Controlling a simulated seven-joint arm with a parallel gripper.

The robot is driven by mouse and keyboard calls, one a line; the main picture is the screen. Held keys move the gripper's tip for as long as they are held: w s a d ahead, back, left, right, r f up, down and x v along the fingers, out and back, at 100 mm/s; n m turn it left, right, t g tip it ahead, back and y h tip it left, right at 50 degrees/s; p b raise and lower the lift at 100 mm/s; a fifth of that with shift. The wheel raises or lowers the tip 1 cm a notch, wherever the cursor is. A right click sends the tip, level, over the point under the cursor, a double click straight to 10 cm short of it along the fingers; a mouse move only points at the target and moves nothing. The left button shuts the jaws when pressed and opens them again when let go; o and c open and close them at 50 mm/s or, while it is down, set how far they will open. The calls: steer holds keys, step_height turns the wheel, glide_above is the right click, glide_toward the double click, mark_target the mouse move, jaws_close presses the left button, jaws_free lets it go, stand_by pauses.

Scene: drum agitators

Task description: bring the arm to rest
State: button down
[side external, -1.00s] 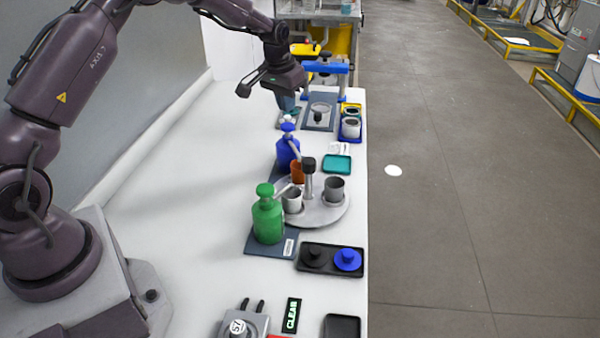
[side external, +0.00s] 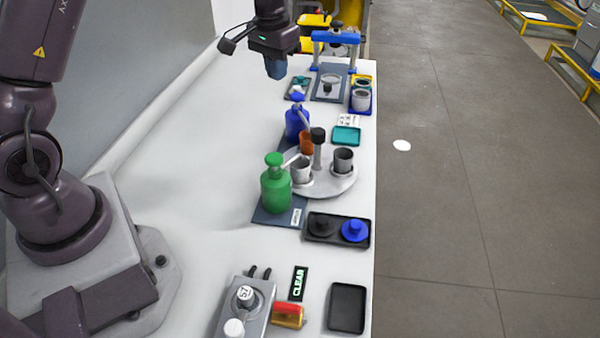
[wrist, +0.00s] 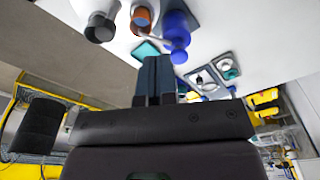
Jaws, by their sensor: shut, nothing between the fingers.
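My gripper (side external: 276,70) hangs above the far part of the white bench, pointing down. Its blue-grey fingers are together and hold nothing. In the wrist view the closed fingers (wrist: 155,80) show at the middle, with no object between them. In the side view the gripper is left of the dark mat with the blue-framed press and just above and left of a small dark tray (side external: 299,86) with a teal piece. It appears clear of the bench.
A green bottle (side external: 275,190), a blue bottle (side external: 297,122) and a round turntable (side external: 325,185) with several cups stand mid-bench. The blue-framed press (side external: 334,38) stands at the far end. A black tray (side external: 338,238) holds black and blue caps. The bench's left part is bare.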

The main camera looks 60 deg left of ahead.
steer(key=s+d+r+m+t, duration=0.1)
steer(key=s+d+r, duration=0.3)
steer(key=s, duration=0.4)
steer(key=s+d+r+m+t, duration=0.1)
steer(key=s+d+r, duration=0.3)
steer(key=s, duration=0.4)
steer(key=s+d+r+m+t, duration=0.1)
steer(key=s+d+r+t, duration=0.1)
steer(key=s+d+r, duration=0.3)
steer(key=s, duration=0.3)
steer(key=shift+r+t, duration=0.25)
steer(key=shift+t, duration=0.05)
